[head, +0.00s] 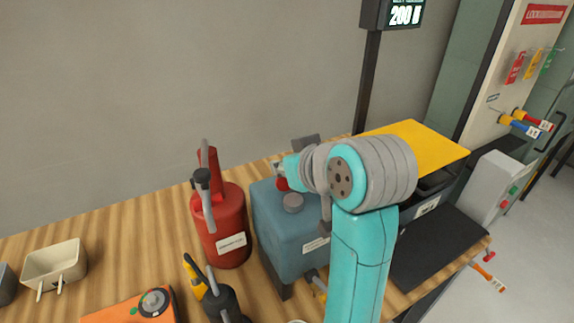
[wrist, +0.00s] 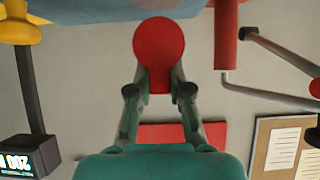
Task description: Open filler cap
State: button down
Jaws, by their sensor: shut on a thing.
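Behind that grey cap a small red cap (head: 282,184) shows, partly hidden by my arm. In the wrist view the red cap (wrist: 158,42) is a round disc between the fingers of my gripper (wrist: 158,75), at the edge of the blue tank top (wrist: 110,10). My gripper is shut on the red cap. Whether the cap is still seated on the tank cannot be told.
A red canister (head: 220,230) with a spout stands close left of the tank. A yellow panel (head: 420,145) and a black mat (head: 435,245) lie to the right. A dark oil can (head: 222,303) is in front. A display post (head: 368,85) rises behind. A beige bin (head: 55,265) sits far left.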

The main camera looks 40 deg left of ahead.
jog(key=shift+f, duration=0.3)
jog(key=c, duration=1)
grip_release()
jog(key=shift+c, duration=0.2)
jog(key=shift+r, duration=0.2)
jog(key=shift+d+r, duration=0.2)
jog(key=shift+d, duration=0.05)
jog(key=v, duration=0.6)
jog(key=shift+d, duration=0.25)
jog(key=shift+s+r, duration=0.1)
jog(key=shift+s, duration=0.05)
